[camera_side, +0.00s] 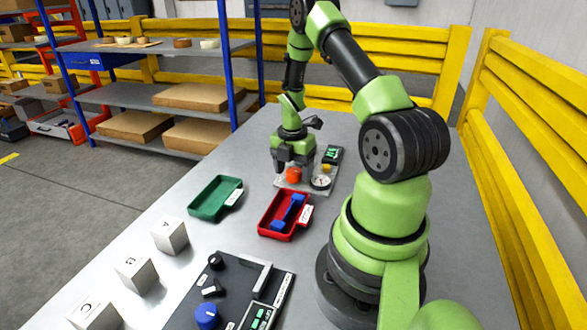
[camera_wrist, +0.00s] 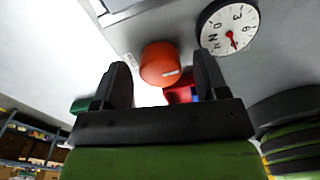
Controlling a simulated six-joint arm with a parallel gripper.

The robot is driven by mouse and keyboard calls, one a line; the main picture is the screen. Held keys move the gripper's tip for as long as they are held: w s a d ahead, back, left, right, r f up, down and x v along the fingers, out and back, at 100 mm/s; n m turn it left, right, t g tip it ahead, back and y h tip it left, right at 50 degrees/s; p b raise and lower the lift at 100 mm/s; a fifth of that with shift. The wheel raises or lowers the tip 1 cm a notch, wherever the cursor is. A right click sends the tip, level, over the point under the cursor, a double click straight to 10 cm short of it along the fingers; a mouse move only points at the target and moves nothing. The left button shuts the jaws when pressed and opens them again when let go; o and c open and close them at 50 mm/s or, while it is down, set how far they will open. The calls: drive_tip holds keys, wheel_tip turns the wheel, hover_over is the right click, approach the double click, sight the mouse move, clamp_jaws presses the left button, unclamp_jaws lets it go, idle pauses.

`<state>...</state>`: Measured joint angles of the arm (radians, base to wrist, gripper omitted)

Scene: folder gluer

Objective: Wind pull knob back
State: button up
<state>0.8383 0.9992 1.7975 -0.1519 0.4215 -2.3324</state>
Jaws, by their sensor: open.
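An orange-red round knob (camera_side: 293,175) stands on a small grey panel (camera_side: 307,187) at the far part of the table. It also shows in the wrist view (camera_wrist: 160,62), near the gap between the two dark fingers, with a small pale mark on its side. My gripper (camera_side: 292,160) is open, pointing down just above and around the knob in the side view. In the wrist view the fingertips (camera_wrist: 161,72) are at the left and right of the knob, with space on both sides. I cannot tell any contact. A white dial with a red needle (camera_wrist: 228,27) is beside the knob.
The dial also shows in the side view (camera_side: 321,182), near a yellow part (camera_side: 326,168) and a dark device with a green display (camera_side: 333,154). A green tray (camera_side: 205,204) and a red tray (camera_side: 270,228) holding a blue piece stand nearer. Lettered blocks (camera_side: 137,273) and a control panel (camera_side: 240,267) lie in front.

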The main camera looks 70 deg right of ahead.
sight(292, 171)
wheel_tip(292, 171, up, 10)
idle(0.5)
drive_tip(key=shift+w, duration=0.1)
drive_tip(key=w+a+r+m+t, duration=0.2)
drive_tip(key=a+r+m+t, duration=0.2)
drive_tip(key=a+r+m, duration=0.85)
drive_tip(key=s+a+r+m+t+y, duration=0.1)
drive_tip(key=s+a+r+m, duration=0.2)
drive_tip(key=a, duration=0.4)
drive_tip(key=s+a+r+m+t+y, duration=0.1)
drive_tip(key=s+a+r+m+t, duration=0.1)
drive_tip(key=s+a+m, duration=0.3)
drive_tip(key=shift+s+a+r, duration=0.5)
drive_tip(key=shift+a+r, duration=0.25)
drive_tip(key=shift+a, duration=0.25)
